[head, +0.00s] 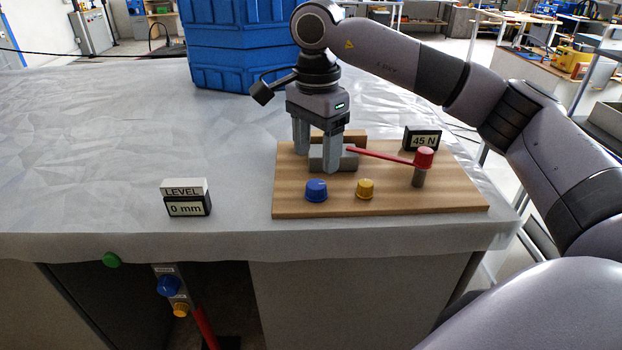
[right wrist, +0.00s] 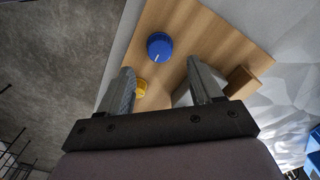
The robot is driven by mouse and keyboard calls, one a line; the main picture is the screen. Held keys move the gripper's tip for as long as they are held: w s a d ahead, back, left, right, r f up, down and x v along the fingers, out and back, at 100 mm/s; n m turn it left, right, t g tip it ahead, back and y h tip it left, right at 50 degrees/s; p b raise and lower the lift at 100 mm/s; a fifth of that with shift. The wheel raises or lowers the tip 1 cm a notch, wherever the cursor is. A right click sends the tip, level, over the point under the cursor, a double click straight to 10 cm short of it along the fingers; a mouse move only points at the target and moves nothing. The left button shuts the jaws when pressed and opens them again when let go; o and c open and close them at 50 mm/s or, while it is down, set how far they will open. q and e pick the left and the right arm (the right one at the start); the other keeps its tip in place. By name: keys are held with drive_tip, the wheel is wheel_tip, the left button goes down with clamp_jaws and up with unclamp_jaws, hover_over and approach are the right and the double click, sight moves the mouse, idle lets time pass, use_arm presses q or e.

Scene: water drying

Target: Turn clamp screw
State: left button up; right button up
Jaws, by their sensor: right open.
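A wooden board (head: 390,197) on the covered table carries a grey metal block (head: 349,158), a blue knob (head: 316,190), a yellow knob (head: 366,188) and a red lever (head: 385,156) with a red cap (head: 424,157) on a grey post. I cannot tell which part is the clamp screw. My right gripper (head: 318,160) points down over the board's left part, open, its fingers partly hiding the grey block. In the right wrist view, the blue knob (right wrist: 159,46) shows beyond the fingertips (right wrist: 160,72), and the yellow knob (right wrist: 141,86) is partly hidden behind one finger. My left gripper is out of view.
A display reading 45 N (head: 422,138) stands at the board's back right. A LEVEL display reading 0 mm (head: 187,199) stands left of the board. A blue crate (head: 235,45) stands behind. The table's left side (head: 90,150) is clear.

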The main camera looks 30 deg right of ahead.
sight(315, 184)
wheel_tip(315, 184, down, 7)
drive_tip(key=shift+r, duration=0.2)
drive_tip(key=c, duration=1.1)
drive_tip(key=shift+o, duration=0.2)
drive_tip(key=shift+m, duration=0.3)
drive_tip(key=m, duration=0.2)
drive_tip(key=shift+m, duration=2.6)
drive_tip(key=shift+r, duration=0.1)
